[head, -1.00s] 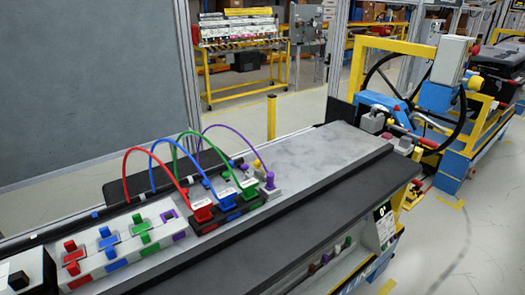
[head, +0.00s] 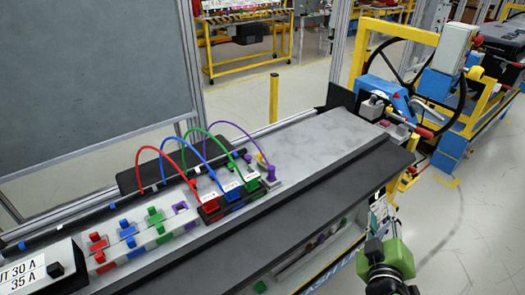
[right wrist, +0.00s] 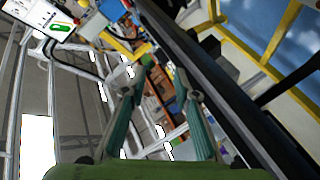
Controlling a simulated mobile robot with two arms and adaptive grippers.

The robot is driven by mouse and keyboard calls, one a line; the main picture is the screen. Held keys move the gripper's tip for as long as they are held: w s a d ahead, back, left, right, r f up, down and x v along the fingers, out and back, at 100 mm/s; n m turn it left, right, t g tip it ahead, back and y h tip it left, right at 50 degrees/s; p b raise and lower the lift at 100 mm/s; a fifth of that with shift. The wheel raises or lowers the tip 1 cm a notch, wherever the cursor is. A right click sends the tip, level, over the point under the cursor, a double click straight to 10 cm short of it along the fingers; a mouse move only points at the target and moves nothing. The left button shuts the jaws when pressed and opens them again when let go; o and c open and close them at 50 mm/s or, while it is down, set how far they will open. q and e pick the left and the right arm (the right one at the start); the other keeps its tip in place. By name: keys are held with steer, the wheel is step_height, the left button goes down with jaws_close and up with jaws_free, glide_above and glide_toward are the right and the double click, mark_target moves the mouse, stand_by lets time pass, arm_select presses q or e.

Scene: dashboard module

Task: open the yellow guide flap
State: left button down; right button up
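I cannot pick out the yellow guide flap for certain. A small yellow piece (head: 261,158) stands beside the purple plug (head: 271,173) on the grey bench, and it is too small to tell whether it is a flap or how it is set. My right gripper (head: 376,251) is at the bottom right of the head view, in front of the bench's near side and apart from it. In the right wrist view its two teal fingers (right wrist: 160,94) are spread with nothing between them. My left gripper is not in view.
Red, blue and green cables arch to plugs on the bench (head: 325,130); coloured connectors (head: 128,231) line its left part. A dark ledge (head: 340,190) runs along the near side. A yellow-framed station with a steering wheel (head: 460,100) stands at the right. Bare floor lies at the right.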

steer(key=w+a+r+n+t+y, duration=0.6)
steer(key=a+r+n+y, duration=0.2)
steer(key=a+r+n, duration=0.35)
steer(key=n+g+y, duration=0.7)
steer(key=n+y, duration=0.1)
steer(key=n, duration=0.8)
glide_toward(264, 155)
steer(key=v, duration=0.3)
steer(key=shift+r+m, duration=0.25)
steer(key=shift+r, duration=0.05)
steer(key=shift+w+a+f, duration=0.1)
steer(key=shift+a+f, duration=0.05)
steer(key=shift+f, duration=0.15)
steer(key=shift+w+a, duration=0.15)
steer(key=shift+w, duration=0.05)
steer(key=x, duration=1.3)
